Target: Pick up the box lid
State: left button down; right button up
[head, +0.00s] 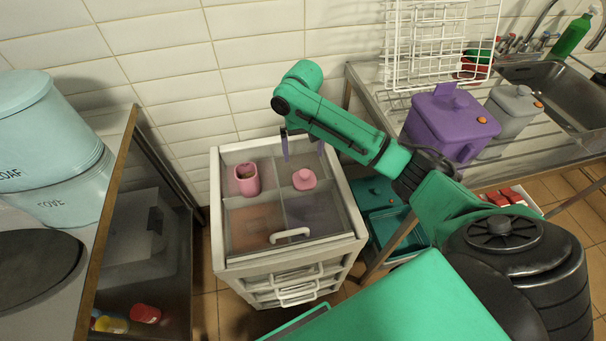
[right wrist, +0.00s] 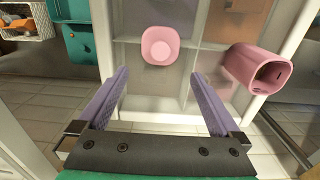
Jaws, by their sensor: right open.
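The pink box lid (head: 304,179), a small rounded piece with a raised knob, lies on the glass-like top of a white drawer unit (head: 228,262). The open pink box (head: 247,184) stands to its left, apart from it. My right gripper (head: 303,154) is over the back of the unit, open and empty, its purple fingers apart. In the right wrist view the lid (right wrist: 160,45) is beyond the fingertips (right wrist: 160,73), centred between them and not touched. The box (right wrist: 258,69) is to the right there, its opening showing. My left gripper is not in view.
A white handle (head: 290,236) rises from the unit's top near its front. A counter with blue canisters (head: 60,150) is at the left. A purple box (head: 450,125) and a white rack (head: 430,45) stand by the sink at the right. A tiled wall is behind.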

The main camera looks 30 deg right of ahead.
aim_at(303, 171)
notch_tip(303, 171, down, 4)
jog(key=shift+r, duration=0.2)
notch_tip(303, 171, down, 6)
jog(key=shift+w+r, duration=0.1)
jog(key=shift+w, duration=0.05)
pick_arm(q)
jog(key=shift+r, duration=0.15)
pick_arm(e)
jog(key=c, duration=1)
